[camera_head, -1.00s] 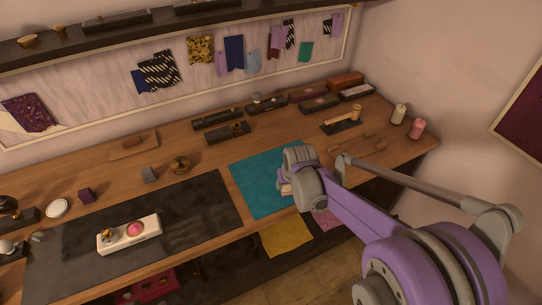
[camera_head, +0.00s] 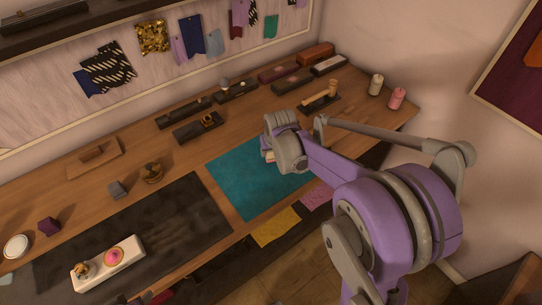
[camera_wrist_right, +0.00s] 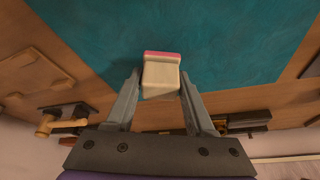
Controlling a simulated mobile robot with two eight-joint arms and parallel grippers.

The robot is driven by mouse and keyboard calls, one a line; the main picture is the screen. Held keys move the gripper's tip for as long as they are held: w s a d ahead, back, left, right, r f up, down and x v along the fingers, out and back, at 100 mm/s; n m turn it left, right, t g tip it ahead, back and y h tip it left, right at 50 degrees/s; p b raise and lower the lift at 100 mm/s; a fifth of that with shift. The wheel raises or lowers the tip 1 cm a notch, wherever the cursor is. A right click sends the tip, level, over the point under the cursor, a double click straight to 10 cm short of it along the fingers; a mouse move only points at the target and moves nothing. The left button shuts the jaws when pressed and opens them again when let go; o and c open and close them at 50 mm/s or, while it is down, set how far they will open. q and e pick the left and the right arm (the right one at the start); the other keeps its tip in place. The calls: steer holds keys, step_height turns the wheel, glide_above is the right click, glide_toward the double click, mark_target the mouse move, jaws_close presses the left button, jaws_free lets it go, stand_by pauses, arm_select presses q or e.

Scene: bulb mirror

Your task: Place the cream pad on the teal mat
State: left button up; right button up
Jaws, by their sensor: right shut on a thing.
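The cream pad (camera_wrist_right: 161,78), a small block with a pink strip along one edge, sits between the fingers of my right gripper (camera_wrist_right: 160,92) in the right wrist view. The gripper is shut on it. The teal mat (camera_wrist_right: 220,40) fills the background behind the pad there. In the head view the teal mat (camera_head: 235,185) lies on the wooden bench, and my right gripper (camera_head: 270,155) is over its right part. Only a sliver of the pad (camera_head: 267,156) shows beside the gripper. I cannot tell whether the pad touches the mat. My left gripper is not in view.
A dark mat (camera_head: 165,225) lies left of the teal mat, with a white holder (camera_head: 107,264) on it. Dark trays (camera_head: 198,128) and a wooden mallet (camera_head: 320,98) stand behind. Two candles (camera_head: 397,98) stand at the right end. The teal mat's left part is clear.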

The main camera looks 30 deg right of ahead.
mark_target(271, 156)
steer(key=shift+f, duration=1.3)
steer(key=shift+f+b, duration=0.2)
steer(key=shift+b, duration=0.1)
steer(key=o, duration=1.2)
steer(key=shift+r, duration=0.1)
